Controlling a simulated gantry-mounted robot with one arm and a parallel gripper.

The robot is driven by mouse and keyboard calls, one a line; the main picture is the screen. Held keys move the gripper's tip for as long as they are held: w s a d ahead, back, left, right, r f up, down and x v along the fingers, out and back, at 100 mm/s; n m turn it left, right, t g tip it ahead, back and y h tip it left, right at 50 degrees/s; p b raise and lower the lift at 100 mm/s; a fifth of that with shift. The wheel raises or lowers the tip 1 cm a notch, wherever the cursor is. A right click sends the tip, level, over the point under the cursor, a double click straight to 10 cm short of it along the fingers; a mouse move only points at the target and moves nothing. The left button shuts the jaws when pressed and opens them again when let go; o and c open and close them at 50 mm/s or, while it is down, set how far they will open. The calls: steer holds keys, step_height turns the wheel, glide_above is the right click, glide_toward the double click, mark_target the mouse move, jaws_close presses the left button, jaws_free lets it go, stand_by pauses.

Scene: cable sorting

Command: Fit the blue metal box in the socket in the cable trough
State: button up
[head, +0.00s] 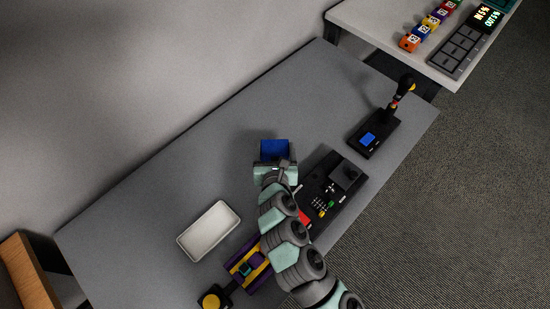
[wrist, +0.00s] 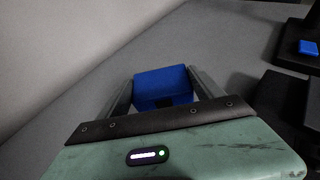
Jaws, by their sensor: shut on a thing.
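The blue metal box (head: 274,148) is held at the end of my arm, above the grey table, in the head view. My gripper (head: 274,161) is shut on it. In the wrist view the box (wrist: 160,82) sits between my two fingers, one at each side, with a dark patch on its near edge. I cannot tell from these frames which thing is the cable trough, and no socket can be made out for certain.
A black panel with small coloured parts (head: 322,186) lies right of my gripper, partly behind my arm. A white tray (head: 190,241) and a purple and yellow fixture (head: 236,264) are nearer. A black stand (head: 374,138) is at right. The table's far left is clear.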

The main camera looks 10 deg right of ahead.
mark_target(275, 156)
steer(key=shift+f+b, duration=0.55)
steer(key=shift+f, duration=1.3)
steer(key=shift+f, duration=0.1)
steer(key=o, duration=1.6)
steer(key=shift+o, duration=0.2)
steer(key=shift+r, duration=0.25)
steer(key=p+v, duration=0.4)
steer(key=v, duration=0.6)
steer(key=shift+s+r, duration=0.2)
steer(key=shift+s, duration=0.1)
steer(key=shift+o, duration=0.2)
steer(key=shift+s+r+p, duration=0.1)
steer(key=shift+s+p, duration=0.2)
steer(key=shift+s, duration=0.3)
